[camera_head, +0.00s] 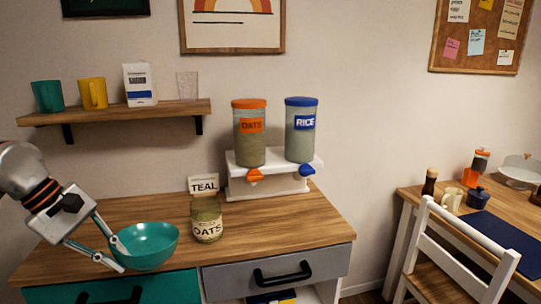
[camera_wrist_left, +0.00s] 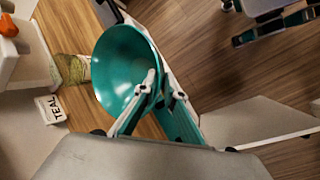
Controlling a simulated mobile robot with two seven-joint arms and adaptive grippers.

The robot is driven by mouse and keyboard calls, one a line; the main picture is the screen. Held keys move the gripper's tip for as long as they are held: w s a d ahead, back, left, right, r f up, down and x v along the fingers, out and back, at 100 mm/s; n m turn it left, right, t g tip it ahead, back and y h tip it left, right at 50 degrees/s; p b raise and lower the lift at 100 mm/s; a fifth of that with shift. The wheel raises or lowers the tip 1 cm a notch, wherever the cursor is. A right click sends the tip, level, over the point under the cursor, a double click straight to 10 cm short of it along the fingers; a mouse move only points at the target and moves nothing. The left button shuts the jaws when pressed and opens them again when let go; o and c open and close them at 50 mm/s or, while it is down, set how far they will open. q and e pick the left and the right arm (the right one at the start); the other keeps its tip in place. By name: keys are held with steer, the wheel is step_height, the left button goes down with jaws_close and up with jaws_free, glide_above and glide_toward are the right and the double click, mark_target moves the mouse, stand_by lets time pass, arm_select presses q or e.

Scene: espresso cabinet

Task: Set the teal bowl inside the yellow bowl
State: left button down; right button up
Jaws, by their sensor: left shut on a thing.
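The teal bowl (camera_head: 150,240) is at the front left of the wooden cabinet top, right side up, with its empty inside showing. My left gripper (camera_head: 121,257) is shut on the left part of its rim, one finger inside and one outside. In the left wrist view the fingers (camera_wrist_left: 150,92) pinch the rim of the teal bowl (camera_wrist_left: 116,70). I cannot tell whether the bowl touches the cabinet top or hangs slightly above it. I see no yellow bowl in either view. My right gripper is not in view.
An OATS jar (camera_head: 207,220) stands close right of the bowl, with a TEAL card (camera_head: 203,185) behind it. A dispenser stand (camera_head: 274,175) holds oats and rice canisters. A wall shelf (camera_head: 120,112) carries mugs. A chair (camera_head: 455,250) and table stand at right.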

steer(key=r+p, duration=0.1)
steer(key=p, duration=0.1)
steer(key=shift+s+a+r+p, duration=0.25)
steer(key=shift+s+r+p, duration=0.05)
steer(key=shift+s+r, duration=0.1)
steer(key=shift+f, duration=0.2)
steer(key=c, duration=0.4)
arm_select(q)
steer(key=s+d+f+m+g, duration=0.4)
steer(key=s+d+f+m, duration=0.2)
steer(key=f+m, duration=0.2)
steer(key=shift+s+d+f+m+g, duration=0.35)
steer(key=shift+m+g, duration=0.05)
steer(key=shift+m, duration=0.7)
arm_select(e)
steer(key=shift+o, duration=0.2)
